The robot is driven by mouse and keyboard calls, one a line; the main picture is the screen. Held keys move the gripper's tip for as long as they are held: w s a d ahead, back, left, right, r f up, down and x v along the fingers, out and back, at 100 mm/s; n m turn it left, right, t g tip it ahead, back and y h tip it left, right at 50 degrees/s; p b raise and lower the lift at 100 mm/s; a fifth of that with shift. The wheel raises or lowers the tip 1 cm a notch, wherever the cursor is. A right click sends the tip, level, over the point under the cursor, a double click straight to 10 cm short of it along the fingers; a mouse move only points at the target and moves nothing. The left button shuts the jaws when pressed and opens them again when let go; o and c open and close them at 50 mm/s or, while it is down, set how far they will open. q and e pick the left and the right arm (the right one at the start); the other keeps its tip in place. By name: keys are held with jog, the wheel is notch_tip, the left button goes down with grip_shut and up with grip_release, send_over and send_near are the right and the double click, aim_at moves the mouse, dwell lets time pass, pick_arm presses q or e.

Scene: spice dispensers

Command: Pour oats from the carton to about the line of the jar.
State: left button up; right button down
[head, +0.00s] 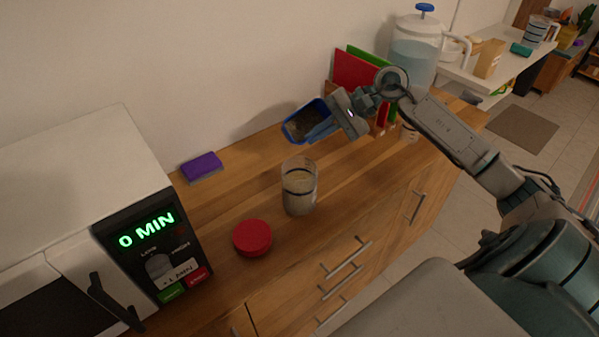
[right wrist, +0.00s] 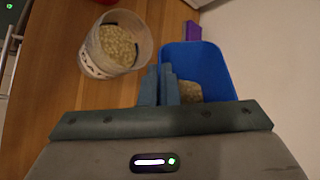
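The carton (head: 297,130) is a blue open box, tilted beside and above the jar on its far side; its opening and contents show. In the right wrist view, the blue carton (right wrist: 205,58) holds some pale oats (right wrist: 190,91) low inside. My right gripper (head: 334,117) is shut on the carton's wall; its fingers (right wrist: 160,84) show close together in the wrist view. The clear jar (head: 299,188) stands upright and open on the counter. Oats (right wrist: 114,47) lie inside it, with dark line marks on its wall; the exact level against the line is unclear. My left gripper is out of view.
A red lid (head: 252,238) lies in front of the jar. A purple sponge (head: 202,167) lies near the wall. A microwave (head: 140,235) stands at left. Red and green boards (head: 356,70) and a water dispenser (head: 414,50) stand behind my right arm.

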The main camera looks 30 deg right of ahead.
aim_at(318, 101)
jog(key=shift+w+d+f+m+g+y+b, duration=0.1)
jog(key=shift+w+f+m+g+y+b, duration=0.2)
jog(key=shift+m+g, duration=0.2)
jog(key=w+g+b, duration=0.1)
jog(key=w+d+f+m+y+b, duration=0.1)
jog(key=w+f+m+g+b, duration=0.1)
jog(key=shift+w+d+f+g+y, duration=0.15)
jog(key=shift+d+f+g+y, duration=0.1)
jog(key=shift+d+g+y, duration=0.05)
jog(key=shift+w+d+r+m+g+y, duration=0.1)
jog(key=shift+w+d+m+g+y, duration=0.15)
jog(key=shift+w, duration=0.25)
jog(key=shift+w+d+r+m+g+y, duration=0.15)
jog(key=shift+w+m+g, duration=0.1)
jog(key=shift+w+m, duration=0.15)
jog(key=shift+w+d+f+m+g+y+b, duration=0.2)
jog(key=shift+w+d+m+g+y+b, duration=0.2)
jog(key=shift+w+g+b, duration=0.2)
jog(key=shift+w+r, duration=0.15)
jog(key=shift+r, duration=0.2)
pick_arm(q)
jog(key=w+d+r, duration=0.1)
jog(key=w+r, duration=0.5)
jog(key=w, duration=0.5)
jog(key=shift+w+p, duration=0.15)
jog(key=shift+p, duration=0.2)
pick_arm(e)
jog(key=shift+r, duration=2.2)
